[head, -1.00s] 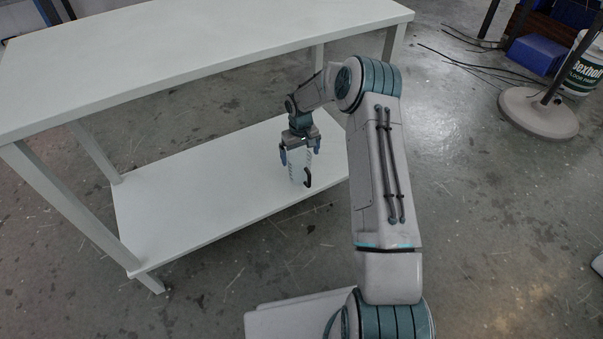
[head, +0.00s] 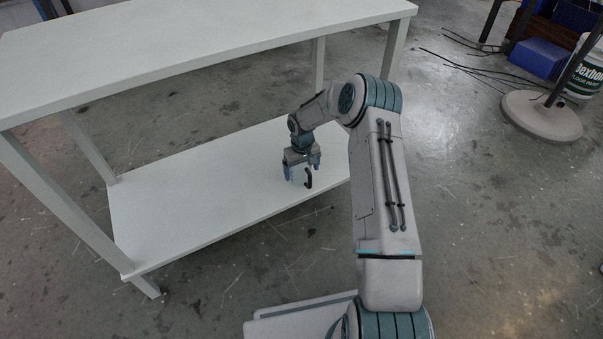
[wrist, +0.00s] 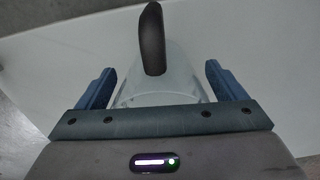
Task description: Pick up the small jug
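The small jug (wrist: 180,85) is clear with a black handle; the wrist view shows it between the two blue fingers, with a gap on each side. In the head view its black handle (head: 308,179) shows just below my gripper (head: 302,172), and most of its body is hidden by the gripper. The jug stands on the lower shelf (head: 190,205). My gripper is open around the jug, pointing down, and it also shows in the wrist view (wrist: 160,88).
Table legs (head: 85,205) stand at the left. The lower shelf is bare to the left of the jug. A round stand base (head: 542,117) and a white bucket (head: 584,72) are far right.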

